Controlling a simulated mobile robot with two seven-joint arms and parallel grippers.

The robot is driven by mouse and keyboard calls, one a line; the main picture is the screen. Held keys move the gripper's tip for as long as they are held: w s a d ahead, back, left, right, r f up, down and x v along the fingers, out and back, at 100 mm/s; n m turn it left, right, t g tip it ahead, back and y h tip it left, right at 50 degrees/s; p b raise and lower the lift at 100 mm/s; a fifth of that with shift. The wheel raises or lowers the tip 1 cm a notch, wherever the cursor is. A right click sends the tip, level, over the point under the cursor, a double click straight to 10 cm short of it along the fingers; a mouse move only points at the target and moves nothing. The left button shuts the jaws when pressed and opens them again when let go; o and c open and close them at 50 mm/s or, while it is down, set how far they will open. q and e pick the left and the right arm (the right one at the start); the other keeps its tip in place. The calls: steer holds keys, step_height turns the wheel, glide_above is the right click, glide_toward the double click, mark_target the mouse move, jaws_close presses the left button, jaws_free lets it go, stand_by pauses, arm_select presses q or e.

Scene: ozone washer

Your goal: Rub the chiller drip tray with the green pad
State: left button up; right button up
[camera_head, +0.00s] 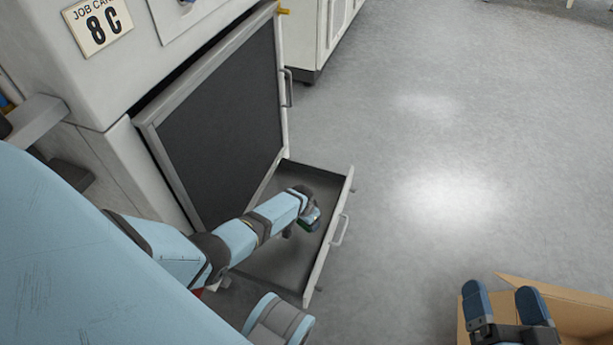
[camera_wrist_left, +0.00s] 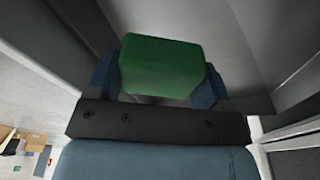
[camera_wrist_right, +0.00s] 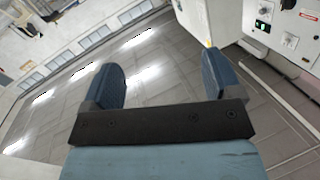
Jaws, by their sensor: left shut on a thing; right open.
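The chiller drip tray (camera_head: 287,259) is pulled out low at the front of the white machine, with a grey floor and a handle on its front wall. My left gripper (camera_head: 310,219) reaches down into the tray. It is shut on the green pad (camera_wrist_left: 161,66), which fills the space between the fingers in the left wrist view. In the head view only a dark green edge of the pad shows. The pad is at or close above the tray floor; I cannot tell if it touches. My right gripper (camera_head: 507,304) is open and empty at the lower right, also seen in the right wrist view (camera_wrist_right: 165,85).
The machine's dark panel (camera_head: 222,112) in a light frame stands above the tray. A cardboard box (camera_head: 575,312) is at the lower right, by my right gripper. A white cabinet (camera_head: 318,35) stands at the back. The grey floor between is clear.

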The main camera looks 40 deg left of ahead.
arm_select(q)
steer(key=shift+r+p, duration=0.85)
steer(key=shift+r, duration=0.15)
arm_select(e)
steer(key=shift+d+r+t, duration=0.1)
steer(key=shift+r+t, duration=0.7)
steer(key=shift+r, duration=0.95)
